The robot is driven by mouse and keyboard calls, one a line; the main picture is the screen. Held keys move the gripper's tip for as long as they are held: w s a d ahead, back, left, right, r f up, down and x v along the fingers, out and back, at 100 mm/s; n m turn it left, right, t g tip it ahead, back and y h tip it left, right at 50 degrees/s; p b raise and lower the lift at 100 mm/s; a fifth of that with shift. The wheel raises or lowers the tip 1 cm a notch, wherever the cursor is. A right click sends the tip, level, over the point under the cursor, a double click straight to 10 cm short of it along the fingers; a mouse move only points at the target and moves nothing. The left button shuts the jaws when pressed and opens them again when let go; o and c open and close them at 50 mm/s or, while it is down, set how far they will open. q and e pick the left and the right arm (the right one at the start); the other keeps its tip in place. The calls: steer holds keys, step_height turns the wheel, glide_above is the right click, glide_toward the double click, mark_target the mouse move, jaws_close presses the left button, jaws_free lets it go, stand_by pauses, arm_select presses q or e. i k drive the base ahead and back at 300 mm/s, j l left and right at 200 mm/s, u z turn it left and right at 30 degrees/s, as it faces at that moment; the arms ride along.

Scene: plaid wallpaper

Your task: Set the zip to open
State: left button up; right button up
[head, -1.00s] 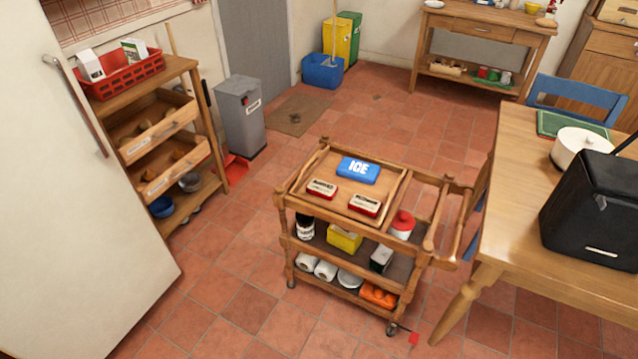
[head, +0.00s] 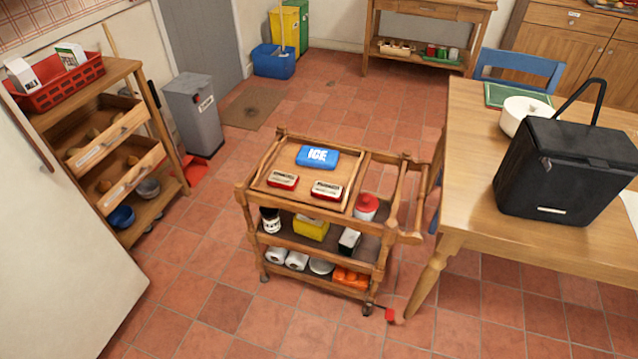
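A black cooler bag (head: 566,170) with a raised carry handle stands on the wooden table at the right of the head view. Its lid looks closed. A small light tab or label (head: 551,210) shows low on its front, and a small pale spot (head: 547,164) shows near the lid's edge. The zip itself is too small to make out, so I cannot tell whether it is open or shut. Neither of my grippers shows in the view.
A wooden trolley (head: 375,240) stands left of the table (head: 480,245), with a blue ice pack (head: 317,157) and two tins on top. A white pot (head: 522,112) is behind the bag. A fridge (head: 60,250) is at the left. Tiled floor is free in front.

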mark_target(545, 161)
steer(key=z, duration=1.55)
